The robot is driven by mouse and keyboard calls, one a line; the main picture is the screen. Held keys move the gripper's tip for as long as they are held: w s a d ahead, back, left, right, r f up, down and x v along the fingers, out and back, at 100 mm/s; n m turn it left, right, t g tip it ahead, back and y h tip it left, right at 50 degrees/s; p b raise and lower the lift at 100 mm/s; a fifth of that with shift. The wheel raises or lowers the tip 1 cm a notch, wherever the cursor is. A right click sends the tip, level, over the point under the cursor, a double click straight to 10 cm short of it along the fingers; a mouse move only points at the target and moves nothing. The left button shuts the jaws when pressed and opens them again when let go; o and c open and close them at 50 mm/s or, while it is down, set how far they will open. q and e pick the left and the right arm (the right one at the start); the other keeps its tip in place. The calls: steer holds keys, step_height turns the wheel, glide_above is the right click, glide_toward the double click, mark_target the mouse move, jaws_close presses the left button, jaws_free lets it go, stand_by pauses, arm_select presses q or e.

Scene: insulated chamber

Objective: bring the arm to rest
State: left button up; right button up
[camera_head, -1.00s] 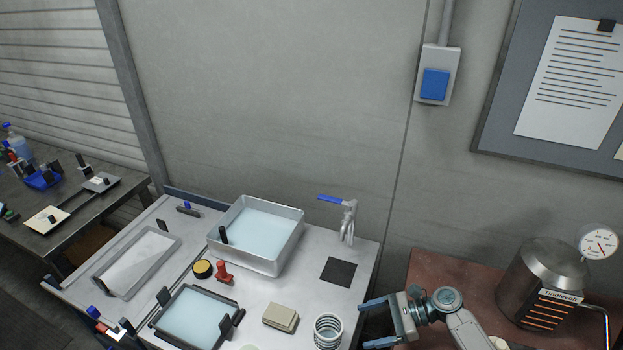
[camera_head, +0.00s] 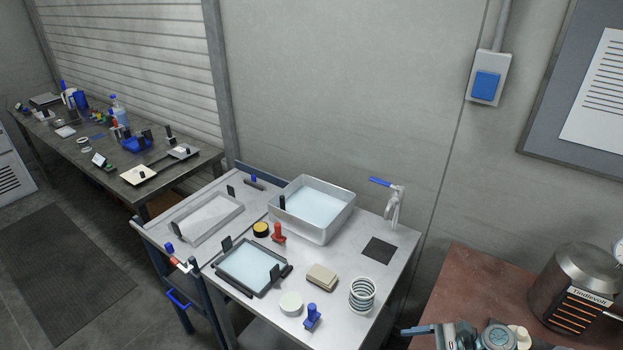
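My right gripper (camera_head: 418,331) is at the bottom edge, right of the steel table (camera_head: 335,258) and in front of the reddish-brown surface. One dark finger shows, pointing left. It sits at the far edge of the gripper body, spread as in the earlier view, and I see nothing on it. The other finger is cut off by the picture edge. My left gripper is not in view.
The steel table holds a basin (camera_head: 334,233), a shallow tray (camera_head: 237,286), a coil (camera_head: 362,293), a beige block (camera_head: 322,277) and a tap (camera_head: 394,205). A metal pot (camera_head: 572,265) stands right on the brown bench (camera_head: 460,285). Open floor lies left.

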steer(key=s+a+f+n+g+h, duration=0.1)
steer(key=s+a+f+n+h, duration=0.15)
steer(key=s+n+h, duration=0.6)
steer(key=s+d+r+n+t+h, duration=0.2)
steer(key=s+d+r+n+h, duration=0.3)
steer(key=s+r+n, duration=0.5)
step_height(320, 180, down, 38)
steer(key=d+r+n+g+b, duration=0.1)
steer(key=d+b, duration=0.2)
steer(key=b, duration=0.5)
arm_select(q)
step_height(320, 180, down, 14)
steer(key=b, duration=0.6)
arm_select(e)
steer(key=s+f, duration=0.9)
steer(key=f, duration=0.4)
steer(key=s+d+f+g, duration=0.1)
steer(key=s+f, duration=0.8)
steer(key=f, duration=0.4)
steer(key=shift+s+f, duration=0.3)
steer(key=shift+s, duration=0.05)
steer(key=shift+d, duration=0.1)
